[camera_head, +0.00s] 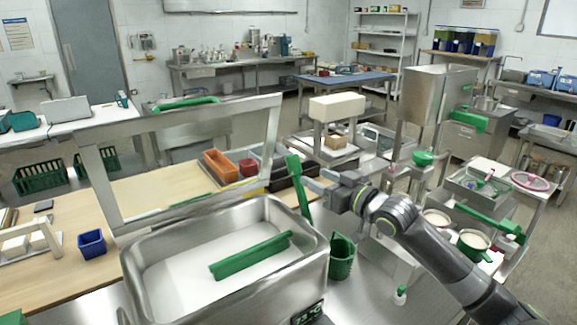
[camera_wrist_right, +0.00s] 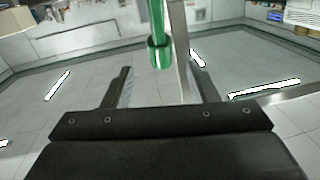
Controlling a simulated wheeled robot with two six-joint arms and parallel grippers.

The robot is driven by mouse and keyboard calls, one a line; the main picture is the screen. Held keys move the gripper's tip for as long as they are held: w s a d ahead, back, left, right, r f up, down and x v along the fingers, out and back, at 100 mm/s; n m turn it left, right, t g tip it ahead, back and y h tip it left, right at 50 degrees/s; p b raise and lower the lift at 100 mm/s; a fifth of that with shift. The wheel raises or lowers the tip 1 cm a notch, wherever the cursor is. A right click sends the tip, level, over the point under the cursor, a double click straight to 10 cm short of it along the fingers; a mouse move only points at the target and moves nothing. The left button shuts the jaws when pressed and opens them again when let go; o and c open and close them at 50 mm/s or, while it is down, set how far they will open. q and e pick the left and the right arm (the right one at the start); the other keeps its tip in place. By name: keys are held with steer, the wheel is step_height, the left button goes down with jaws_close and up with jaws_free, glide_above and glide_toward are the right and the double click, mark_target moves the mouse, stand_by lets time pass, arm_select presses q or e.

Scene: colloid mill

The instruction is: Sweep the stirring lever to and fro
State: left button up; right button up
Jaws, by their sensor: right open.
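The green stirring lever (camera_head: 299,186) stands tilted at the right rim of the steel vat (camera_head: 316,268). A green paddle bar (camera_head: 250,255) lies across the white contents of the vat. My right gripper (camera_head: 320,181) is just right of the lever, pointing at it, open and empty. In the right wrist view the lever (camera_wrist_right: 157,28) comes in from the top, with a green collar at its end, in line with the gap between my open fingers (camera_wrist_right: 163,88). I cannot tell whether it is between the fingertips or just beyond them. My left gripper is out of view.
A framed lid (camera_head: 92,187) stands raised behind the vat. A green mug-like container (camera_head: 342,257) stands right of the vat, below my right arm. A blue bin (camera_head: 92,242) sits on the wooden table at left. A steel hopper (camera_head: 436,94) rises behind my right arm.

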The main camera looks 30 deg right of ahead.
mark_target(289, 164)
steer(key=x, duration=0.3)
steer(key=shift+r, duration=0.15)
steer(key=p+x, duration=0.1)
steer(key=x, duration=0.5)
steer(key=shift+w+a, duration=0.1)
steer(key=shift+w, duration=0.25)
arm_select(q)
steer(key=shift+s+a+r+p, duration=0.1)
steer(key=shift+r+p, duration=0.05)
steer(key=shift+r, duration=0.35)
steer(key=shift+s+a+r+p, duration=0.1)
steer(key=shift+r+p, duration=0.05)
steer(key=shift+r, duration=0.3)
arm_select(e)
steer(key=shift+w+a+f, duration=0.15)
steer(key=shift+w+f, duration=0.1)
steer(key=shift+w, duration=0.35)
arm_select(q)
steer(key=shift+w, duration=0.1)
arm_select(e)
jaws_close()
